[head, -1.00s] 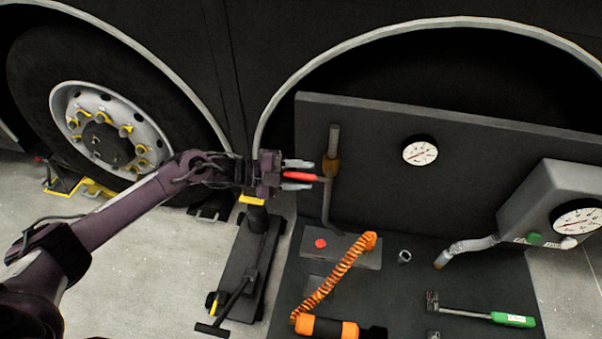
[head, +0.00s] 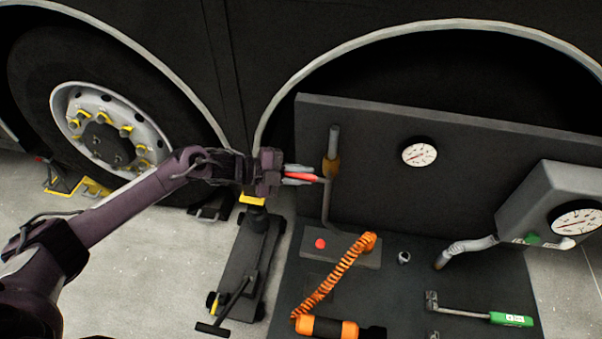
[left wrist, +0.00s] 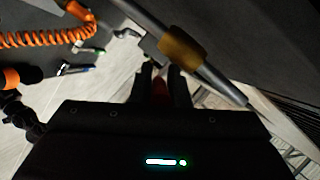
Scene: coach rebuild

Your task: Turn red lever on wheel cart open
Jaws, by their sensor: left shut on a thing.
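The red lever (head: 304,177) sticks out to the left from a brass valve (head: 331,166) on a vertical grey pipe (head: 334,138) in front of the cart's dark back panel. My left gripper (head: 299,175) is shut on the red lever, with one finger above and one below it. In the left wrist view the red lever (left wrist: 159,88) shows between the two dark fingers, and the brass valve (left wrist: 183,47) lies just beyond them. My right gripper is not in view.
A grey gauge box (head: 548,200) stands at right. A floor jack (head: 247,265) and a wheel (head: 108,130) are at left.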

